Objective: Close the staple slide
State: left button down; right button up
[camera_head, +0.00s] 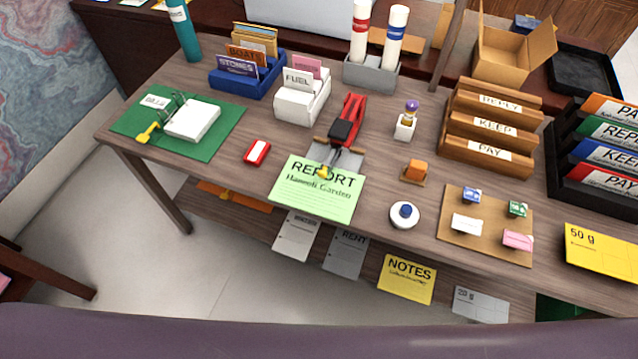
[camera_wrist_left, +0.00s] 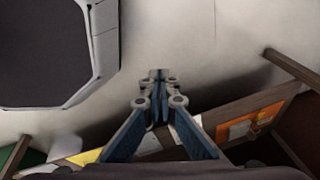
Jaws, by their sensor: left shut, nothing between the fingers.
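The stapler (camera_head: 347,118) stands near the middle of the desk in the head view, with a red top arm, a black block and a grey base. A grey slide (camera_head: 340,160) sticks out of its near end, with a yellow tip (camera_head: 323,171) over the green REPORT sheet (camera_head: 312,201). Whether the slide touches the sheet I cannot tell. My left gripper (camera_wrist_left: 158,78) shows only in the left wrist view, shut and empty, over the floor and away from the stapler. The stapler is not visible in that view. My right gripper is in neither view.
A red box (camera_head: 257,152) lies left of the stapler. An orange-topped block (camera_head: 415,171) and a round white pot (camera_head: 404,214) stand to its right. File holders (camera_head: 302,97) stand behind.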

pick_arm(q)
jog(key=w+d+r+m+t+b, duration=0.25)
jog(key=w+r+m, duration=0.2)
jog(key=w, duration=0.55)
jog(key=m+t+h+b, duration=0.3)
jog(key=m+t+h, duration=0.2)
jog(key=m+t, duration=0.55)
send_near(321, 176)
jog(key=p+x, duration=0.4)
jog(key=x, duration=0.1)
jog(key=shift+w+d+r, duration=0.1)
jog(key=shift+w+r, duration=0.05)
jog(key=shift+w, duration=0.2)
jog(key=shift+w+d, duration=0.25)
jog(key=shift+w, duration=0.4)
